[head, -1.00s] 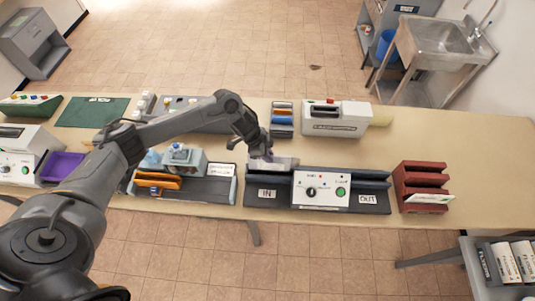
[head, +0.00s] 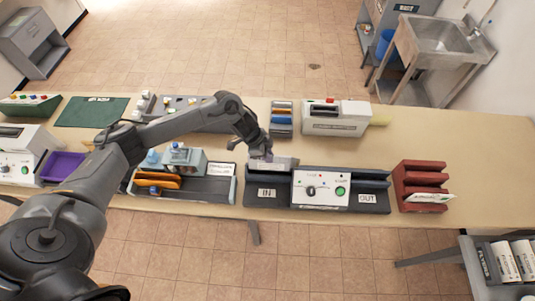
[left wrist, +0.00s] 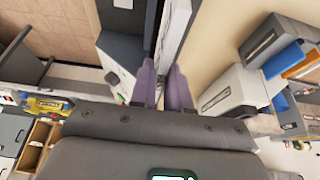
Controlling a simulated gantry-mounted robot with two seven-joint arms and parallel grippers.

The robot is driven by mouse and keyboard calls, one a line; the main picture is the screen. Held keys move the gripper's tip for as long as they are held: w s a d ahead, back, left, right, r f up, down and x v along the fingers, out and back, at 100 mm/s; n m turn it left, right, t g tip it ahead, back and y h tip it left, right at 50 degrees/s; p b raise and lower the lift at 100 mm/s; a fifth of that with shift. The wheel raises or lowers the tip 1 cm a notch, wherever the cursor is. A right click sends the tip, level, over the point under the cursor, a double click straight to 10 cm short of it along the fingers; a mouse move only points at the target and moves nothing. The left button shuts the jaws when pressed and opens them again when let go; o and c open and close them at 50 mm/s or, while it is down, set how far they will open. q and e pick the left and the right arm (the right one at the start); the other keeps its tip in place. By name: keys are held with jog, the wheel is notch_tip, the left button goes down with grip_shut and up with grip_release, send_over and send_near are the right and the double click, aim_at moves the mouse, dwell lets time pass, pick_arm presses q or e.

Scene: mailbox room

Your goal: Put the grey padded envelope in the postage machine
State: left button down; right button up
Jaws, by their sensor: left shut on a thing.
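The grey padded envelope (head: 282,164) is held on edge at the back of the IN side of the postage machine (head: 331,203). My left gripper (head: 262,155) is shut on its upper edge, and its fingers hide part of it. In the left wrist view, the envelope (left wrist: 172,36) runs forward from between the purple fingers (left wrist: 162,86), with the machine (left wrist: 118,50) close at its left. The envelope's lower edge is hidden, so I cannot tell whether it touches the machine's slot. My right gripper is not in view.
A red rack (head: 421,182) stands right of the machine, and a grey tray with orange items (head: 158,181) at its left. Behind are a white machine (head: 336,119) and a small rack with coloured items (head: 282,119). The back right of the table (head: 475,150) is clear.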

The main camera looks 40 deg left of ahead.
pick_arm(q)
jog(key=shift+f, duration=0.1)
jog(key=shift+f+b, duration=0.65)
jog(key=shift+f, duration=0.75)
jog(key=shift+b, duration=0.3)
jog(key=shift+f, duration=0.2)
jog(key=shift+f+b, duration=0.85)
jog(key=shift+f, duration=0.4)
jog(key=c, duration=1)
grip_release()
